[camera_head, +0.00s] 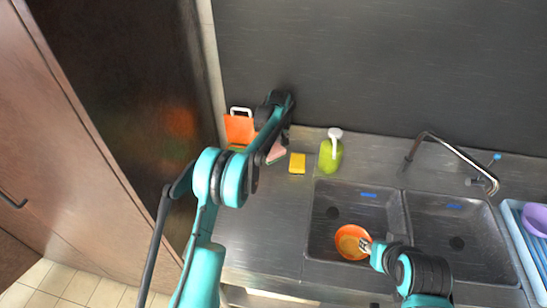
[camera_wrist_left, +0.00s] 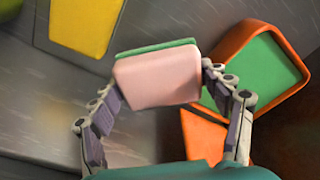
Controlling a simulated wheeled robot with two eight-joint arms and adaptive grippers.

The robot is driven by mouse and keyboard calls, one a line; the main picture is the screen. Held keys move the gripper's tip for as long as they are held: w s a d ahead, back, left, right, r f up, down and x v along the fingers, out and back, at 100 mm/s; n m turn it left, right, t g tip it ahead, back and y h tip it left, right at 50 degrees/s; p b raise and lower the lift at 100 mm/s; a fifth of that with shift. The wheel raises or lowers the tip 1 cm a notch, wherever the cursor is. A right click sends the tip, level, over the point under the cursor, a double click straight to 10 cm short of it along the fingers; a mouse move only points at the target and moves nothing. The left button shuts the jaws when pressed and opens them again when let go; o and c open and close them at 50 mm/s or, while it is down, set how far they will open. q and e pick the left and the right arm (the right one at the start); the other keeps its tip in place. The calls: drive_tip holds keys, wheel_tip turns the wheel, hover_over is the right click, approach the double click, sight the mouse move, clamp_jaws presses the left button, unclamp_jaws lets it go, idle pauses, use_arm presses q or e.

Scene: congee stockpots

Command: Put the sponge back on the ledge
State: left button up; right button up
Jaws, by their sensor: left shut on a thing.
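A pink sponge with a green layer (camera_wrist_left: 158,78) is between the fingers of my left gripper (camera_wrist_left: 160,88), which is shut on it. In the head view the pink sponge (camera_head: 277,152) shows at the back left of the steel counter, just left of a yellow sponge (camera_head: 297,163). My left arm hides part of it, and I cannot tell whether it touches the surface below. My right gripper (camera_head: 366,246) is at the right rim of an orange bowl (camera_head: 350,233) in the left sink basin. Its fingers are too small to tell whether they grip the rim.
A green bottle with a white top (camera_head: 331,152) stands right of the yellow sponge. An orange item with a white handle (camera_head: 239,127) stands in the back left corner. The tap (camera_head: 455,153) arches over the right basin. A blue rack (camera_head: 520,235) is at the far right.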

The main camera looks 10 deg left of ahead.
use_arm(q)
wheel_tip(320, 180, down, 4)
drive_tip(key=shift+r+b, duration=0.25)
drive_tip(key=shift+b, duration=0.1)
drive_tip(key=shift+f, duration=0.1)
drive_tip(key=o, duration=1.1)
